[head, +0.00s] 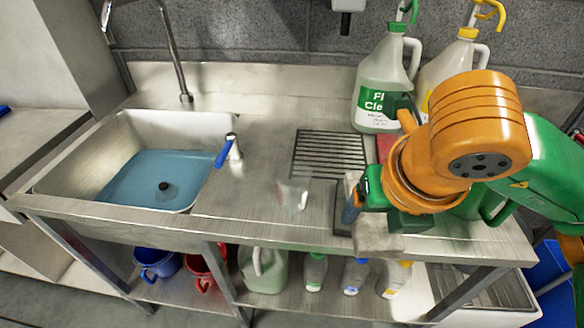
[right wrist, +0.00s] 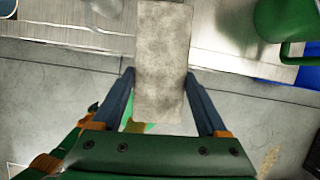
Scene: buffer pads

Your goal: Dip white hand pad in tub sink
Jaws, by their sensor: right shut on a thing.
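My right gripper (head: 358,207) is shut on a pale grey-white hand pad (head: 378,238), at the front edge of the steel counter, right of the sink. In the right wrist view the pad (right wrist: 162,60) is a long flat block between the two dark fingers (right wrist: 160,103) and reaches out past their tips. The tub sink (head: 75,165) is at the left of the counter, with blue water (head: 150,178) and a dark round drain piece (head: 166,190) in it. The pad is apart from the sink. My left gripper is not in view.
A tap (head: 180,70) rises behind the sink, and a blue-handled lever (head: 226,150) stands at its right rim. A clear cup (head: 293,194) and a drain grate (head: 325,155) lie between sink and gripper. Large jugs (head: 382,85) stand behind.

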